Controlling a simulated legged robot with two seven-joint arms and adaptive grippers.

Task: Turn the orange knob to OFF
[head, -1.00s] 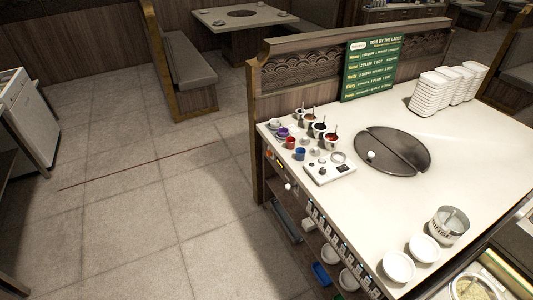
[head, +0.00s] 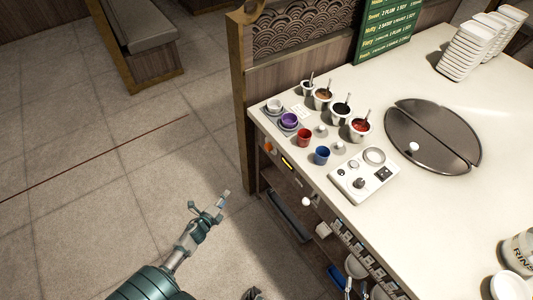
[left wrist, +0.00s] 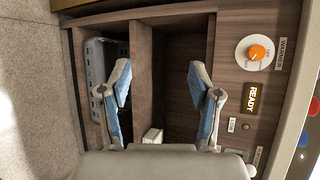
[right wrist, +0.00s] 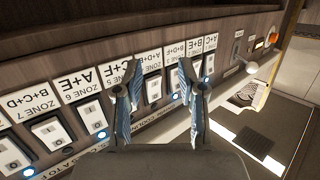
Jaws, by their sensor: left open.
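The orange knob (left wrist: 257,52) sits on a round white dial beside a "WARMER" label, at the upper right of the left wrist view. Its setting is too small to read. In the head view the knob (head: 268,147) is on the counter's side panel, near the left corner; it also shows in the right wrist view (right wrist: 272,39). My left gripper (head: 209,203) is open and empty, apart from the panel, below and left of the knob; its fingers (left wrist: 162,75) face the open shelves. My right gripper (right wrist: 158,75) is open in front of the zone switches.
A lit "READY" sign (left wrist: 252,97) is beside the dial. A white ball-ended lever (head: 306,201) sticks out from the counter side. Sauce pots (head: 340,114), a red cup (head: 304,138) and a blue cup (head: 322,155) stand above. The floor on the left is clear.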

